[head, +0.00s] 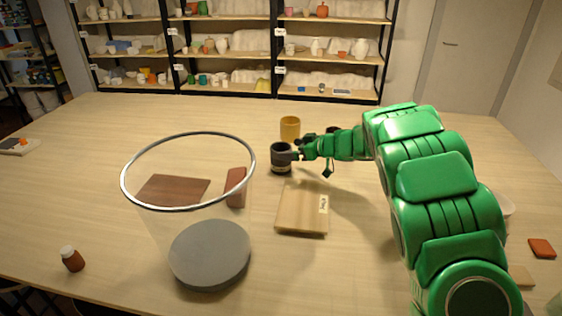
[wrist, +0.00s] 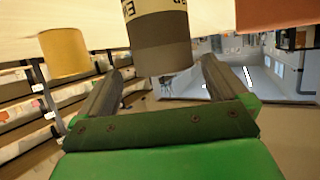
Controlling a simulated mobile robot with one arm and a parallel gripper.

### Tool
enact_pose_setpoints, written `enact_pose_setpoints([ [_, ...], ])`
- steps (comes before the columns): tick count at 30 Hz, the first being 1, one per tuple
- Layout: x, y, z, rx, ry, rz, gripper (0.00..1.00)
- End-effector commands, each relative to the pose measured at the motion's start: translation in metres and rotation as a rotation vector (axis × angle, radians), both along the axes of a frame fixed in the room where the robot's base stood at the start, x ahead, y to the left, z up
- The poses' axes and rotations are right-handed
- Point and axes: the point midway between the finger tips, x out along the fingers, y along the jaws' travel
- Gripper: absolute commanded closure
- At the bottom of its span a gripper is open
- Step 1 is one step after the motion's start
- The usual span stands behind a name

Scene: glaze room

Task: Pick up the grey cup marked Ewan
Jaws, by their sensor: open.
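A dark grey cup (head: 281,160) stands upright on the table, left of my gripper (head: 297,151) in the head view. In the wrist view the grey cup (wrist: 162,50) lies ahead of my gripper (wrist: 161,66), in line with the gap between the two fingers. It has a pale band with dark letters. An "E" shows, but the frame edge cuts the word, so I cannot read all of it. My gripper is open, with one finger towards each side of the cup. I see no clear contact.
A yellow cup (head: 290,129) stands just behind the grey one; it also shows in the wrist view (wrist: 65,52). A labelled wooden board (head: 300,212) lies in front. A large clear container (head: 124,182) stands front left, a reddish block (head: 236,188) near it. Shelves stand behind.

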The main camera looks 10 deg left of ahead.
Motion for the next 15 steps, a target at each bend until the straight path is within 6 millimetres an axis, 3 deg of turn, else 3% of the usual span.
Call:
enact_pose_setpoints([
  [15, 0.015, 0.043, -0.019, 0.002, 0.002, 0.0, 0.0],
])
